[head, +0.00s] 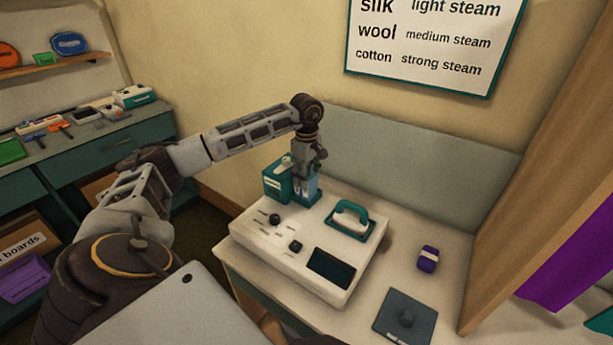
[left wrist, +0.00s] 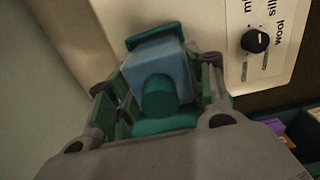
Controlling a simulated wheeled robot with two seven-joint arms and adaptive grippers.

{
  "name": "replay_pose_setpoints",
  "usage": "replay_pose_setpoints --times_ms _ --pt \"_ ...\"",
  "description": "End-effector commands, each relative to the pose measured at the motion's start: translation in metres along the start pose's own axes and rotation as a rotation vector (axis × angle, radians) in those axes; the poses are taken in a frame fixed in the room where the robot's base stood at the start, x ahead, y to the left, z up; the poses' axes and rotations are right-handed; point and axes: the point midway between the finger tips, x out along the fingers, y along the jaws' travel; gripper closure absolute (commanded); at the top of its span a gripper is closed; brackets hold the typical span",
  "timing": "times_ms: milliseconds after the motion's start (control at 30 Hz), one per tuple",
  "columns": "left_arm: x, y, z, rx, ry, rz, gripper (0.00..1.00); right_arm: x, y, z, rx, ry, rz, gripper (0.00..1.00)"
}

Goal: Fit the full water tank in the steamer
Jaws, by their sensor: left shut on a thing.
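The steamer (head: 300,251) is a white box with black knobs, a dark panel and a teal handle, standing on the white counter. My left gripper (head: 308,176) points down at its back edge and is shut on the water tank (head: 305,190), a translucent blue block. In the left wrist view the tank (left wrist: 158,62), with a round teal knob (left wrist: 160,97), sits between the fingers (left wrist: 160,85). Teal edges show around it beside the white steamer body. I cannot tell whether the tank is seated or just above. My right gripper is not in view.
A teal box with a white top (head: 277,183) stands just left of the tank. A purple object (head: 428,258) and a dark square pad (head: 405,316) lie right of the steamer. A grey back panel (head: 420,180) rises behind. Shelves and a workbench are at far left.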

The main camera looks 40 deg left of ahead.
Motion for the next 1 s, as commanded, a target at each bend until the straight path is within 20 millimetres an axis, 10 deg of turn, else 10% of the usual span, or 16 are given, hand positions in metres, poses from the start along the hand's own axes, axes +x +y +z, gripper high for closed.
replay_pose_setpoints --times_ms 267,300,467,1000 --pt "-0.0007 0.0001 -0.0001 0.0 0.0 0.001 0.84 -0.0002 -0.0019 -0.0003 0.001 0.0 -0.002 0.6" --pt "-0.0007 0.0001 -0.0001 0.0 0.0 0.001 0.44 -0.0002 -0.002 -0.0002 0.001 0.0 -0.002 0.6" --pt "-0.0006 0.0001 -0.0001 0.0 0.0 0.0 0.23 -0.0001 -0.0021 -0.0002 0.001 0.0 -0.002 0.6" --pt "-0.0077 0.0002 0.0001 0.0 0.0 0.0 0.23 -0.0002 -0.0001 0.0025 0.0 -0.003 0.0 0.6"
